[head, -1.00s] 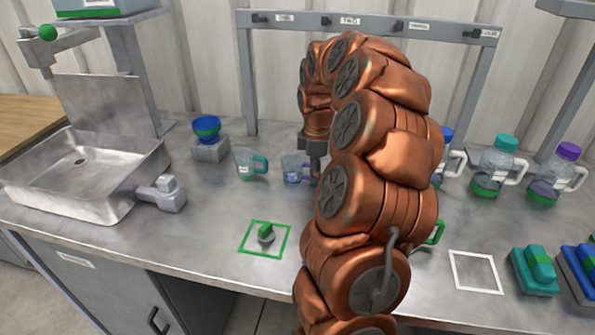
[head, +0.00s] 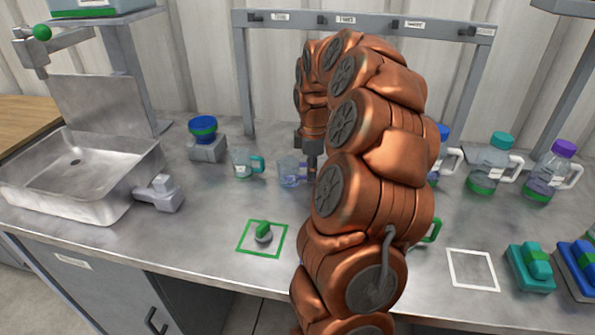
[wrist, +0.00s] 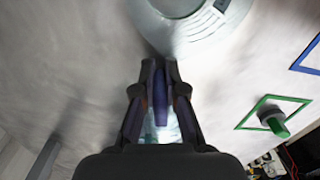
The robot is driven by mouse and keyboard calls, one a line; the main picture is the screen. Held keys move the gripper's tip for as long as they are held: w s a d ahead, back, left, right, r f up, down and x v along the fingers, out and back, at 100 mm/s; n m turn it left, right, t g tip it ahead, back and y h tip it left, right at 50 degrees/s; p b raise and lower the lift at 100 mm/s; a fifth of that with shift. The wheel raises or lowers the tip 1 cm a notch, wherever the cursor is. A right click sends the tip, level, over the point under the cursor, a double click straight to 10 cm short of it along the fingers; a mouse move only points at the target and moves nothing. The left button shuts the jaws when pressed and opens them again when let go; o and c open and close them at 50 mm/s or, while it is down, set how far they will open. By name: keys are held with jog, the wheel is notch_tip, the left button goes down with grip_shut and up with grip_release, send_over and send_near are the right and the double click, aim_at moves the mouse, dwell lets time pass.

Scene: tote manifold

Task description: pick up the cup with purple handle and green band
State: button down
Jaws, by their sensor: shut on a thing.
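The cup with purple handle (head: 290,172) stands on the bench in the head view, just left of my arm. It looks clear with a bluish-purple tint; I cannot make out a green band. My gripper (head: 311,172) is at its right side, partly hidden by my arm. In the wrist view my gripper (wrist: 160,75) is shut on the purple handle (wrist: 161,100), which shows as an upright strip between the fingers. A pale teal patch shows below it. I cannot tell whether the cup is clear of the bench.
A cup with a teal handle (head: 245,163) stands close on the left. A green-topped knob (head: 263,233) stands in a green square in front. Jugs (head: 490,165) stand right.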

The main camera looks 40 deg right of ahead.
jog(key=shift+r, duration=0.1)
jog(key=shift+r+b, duration=0.3)
jog(key=shift+r, duration=1.45)
jog(key=a, duration=0.5)
jog(key=a+r+b, duration=0.1)
jog(key=a, duration=1)
jog(key=shift+w+r+b, duration=0.15)
jog(key=shift+w+b, duration=0.1)
jog(key=shift+b, duration=0.15)
